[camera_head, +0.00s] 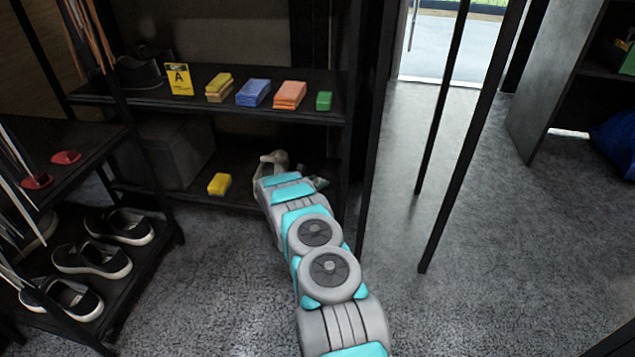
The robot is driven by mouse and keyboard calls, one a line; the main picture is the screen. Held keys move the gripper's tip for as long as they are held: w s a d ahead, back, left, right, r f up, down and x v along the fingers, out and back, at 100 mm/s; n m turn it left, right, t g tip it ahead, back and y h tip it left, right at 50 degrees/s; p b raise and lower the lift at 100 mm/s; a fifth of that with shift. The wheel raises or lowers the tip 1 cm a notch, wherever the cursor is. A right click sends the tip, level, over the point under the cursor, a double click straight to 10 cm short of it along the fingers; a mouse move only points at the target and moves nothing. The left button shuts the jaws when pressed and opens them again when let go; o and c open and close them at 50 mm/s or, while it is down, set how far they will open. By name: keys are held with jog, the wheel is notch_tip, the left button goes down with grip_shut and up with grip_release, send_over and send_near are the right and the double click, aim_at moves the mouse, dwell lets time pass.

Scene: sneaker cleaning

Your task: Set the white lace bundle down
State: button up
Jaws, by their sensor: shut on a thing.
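My arm reaches forward from the bottom of the head view to the shelf unit at the back. My gripper (268,162) is at its far end, at the lower shelf (235,198) and below the upper shelf's edge. It is small and partly hidden by my own wrist. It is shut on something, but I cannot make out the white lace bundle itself. I cannot tell whether what it holds touches the shelf.
A yellow block (219,184) lies on the lower shelf, left of my gripper. The upper shelf (215,105) holds a yellow "A" sign (179,79), coloured stacks and a green block (324,101). Dark sneakers (92,260) stand on the left rack. Black posts (470,140) rise at right.

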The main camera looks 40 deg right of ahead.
jog(key=o, duration=1.4)
jog(key=shift+o, duration=0.2)
